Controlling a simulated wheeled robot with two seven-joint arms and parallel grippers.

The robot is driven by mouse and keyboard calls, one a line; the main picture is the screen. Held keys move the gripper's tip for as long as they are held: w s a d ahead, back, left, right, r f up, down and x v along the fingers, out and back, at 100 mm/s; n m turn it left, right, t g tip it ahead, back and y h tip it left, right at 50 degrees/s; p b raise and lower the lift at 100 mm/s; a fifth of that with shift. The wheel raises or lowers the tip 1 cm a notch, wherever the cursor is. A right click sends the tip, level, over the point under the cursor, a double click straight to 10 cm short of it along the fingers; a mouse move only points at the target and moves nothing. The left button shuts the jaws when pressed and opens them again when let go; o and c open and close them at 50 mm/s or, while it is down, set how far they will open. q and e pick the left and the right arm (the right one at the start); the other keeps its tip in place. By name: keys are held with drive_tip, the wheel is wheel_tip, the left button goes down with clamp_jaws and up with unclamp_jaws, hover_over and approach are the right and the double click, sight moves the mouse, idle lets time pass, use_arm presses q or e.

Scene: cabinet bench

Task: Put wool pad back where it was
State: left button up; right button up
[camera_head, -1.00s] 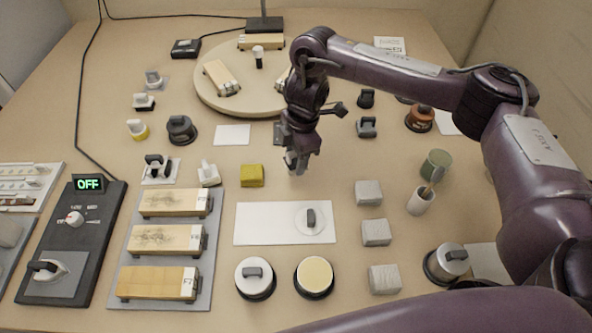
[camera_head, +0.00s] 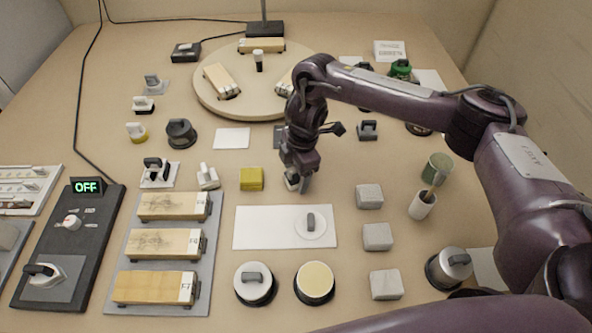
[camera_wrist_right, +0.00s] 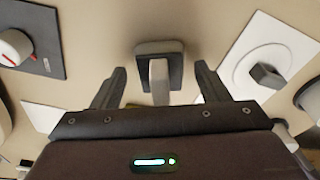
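My right gripper (camera_head: 294,184) is low over the bench, just behind the white mat. In the right wrist view it is open (camera_wrist_right: 160,72), its two fingers apart on either side of a grey handle on a dark squarish pad (camera_wrist_right: 160,62). In the head view this grey piece (camera_head: 291,181) is partly covered by the gripper. I cannot tell whether it is the wool pad. A white round pad with a grey handle (camera_head: 311,226) lies on the right part of the white mat (camera_head: 262,228); it also shows in the wrist view (camera_wrist_right: 262,74). My left gripper is out of view.
A yellow sponge (camera_head: 251,179) is left of the gripper. Grey blocks (camera_head: 370,196) line the right. Two round pads (camera_head: 314,280) are in front. A turntable (camera_head: 205,88) with wooden blocks stands behind. Wooden blocks (camera_head: 165,243) sit on a grey tray at left.

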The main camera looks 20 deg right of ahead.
drive_tip(key=shift+r, duration=0.1)
drive_tip(key=shift+r, duration=0.2)
wheel_tip(320, 180, up, 12)
drive_tip(key=d+p, duration=0.1)
drive_tip(key=p, duration=0.2)
drive_tip(key=shift+d+f, duration=0.15)
drive_tip(key=shift+d, duration=0.1)
